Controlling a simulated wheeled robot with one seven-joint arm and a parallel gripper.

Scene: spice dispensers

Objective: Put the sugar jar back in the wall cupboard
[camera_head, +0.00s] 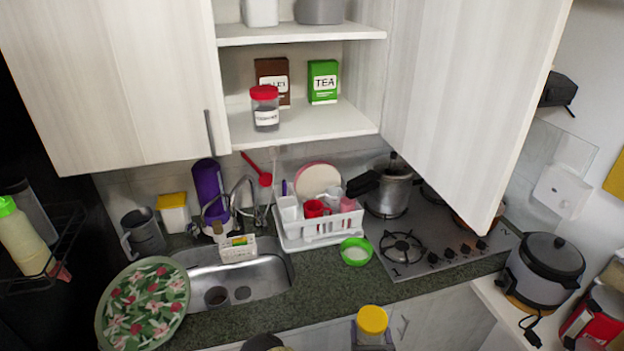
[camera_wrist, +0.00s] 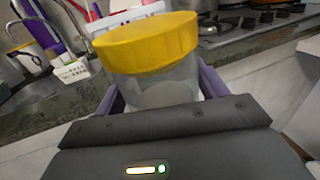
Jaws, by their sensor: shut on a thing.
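A clear jar with a yellow lid, which I take to be the sugar jar (camera_head: 371,322), is held upright at the bottom of the head view, in front of the counter. Its yellow lid fills the upper middle of the wrist view (camera_wrist: 150,42), and pale contents show through its wall. My gripper (camera_wrist: 160,92) is shut on the jar's body, with a purple finger on each side. The wall cupboard (camera_head: 345,121) is open at the top of the head view, its right door swung out. My gripper is well below and in front of its shelves.
The lower shelf holds a red-lidded jar (camera_head: 265,109), a brown box (camera_head: 272,70) and a green tea box (camera_head: 323,82); its right front is bare. The open right door (camera_head: 475,100) juts out over the stove (camera_head: 430,248). A dish rack (camera_head: 318,228) and sink (camera_head: 235,280) lie below.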

